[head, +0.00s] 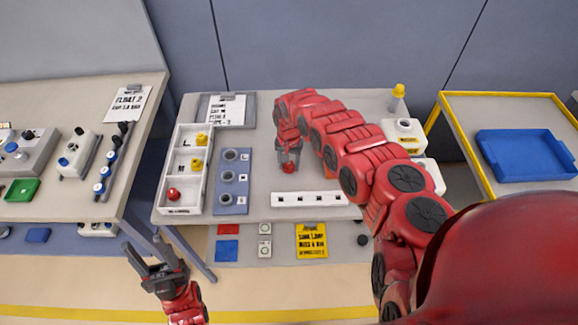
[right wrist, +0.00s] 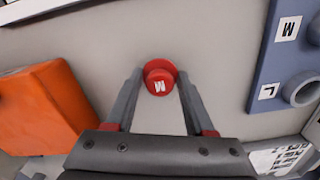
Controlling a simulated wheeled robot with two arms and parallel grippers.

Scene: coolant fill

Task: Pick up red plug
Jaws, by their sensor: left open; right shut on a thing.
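A red plug (head: 288,168) marked "M" is between the fingertips of my right gripper (head: 288,160), over the middle of the grey table. In the right wrist view the same plug (right wrist: 160,78) sits at the ends of the two fingers, which are shut on it. I cannot tell whether it touches the table. Another red plug (head: 173,194) lies in the front compartment of the white tray (head: 207,184). My left gripper (head: 155,263) is open and empty, in front of the table's left corner and away from the plugs.
Yellow plugs (head: 201,139) lie in the tray's other compartments. A blue plate (head: 234,204) with three round sockets stands right of the tray. A white strip with holes (head: 310,199) lies at the table's front edge. A white container (head: 404,133) and a yellow-capped bottle (head: 397,101) stand back right.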

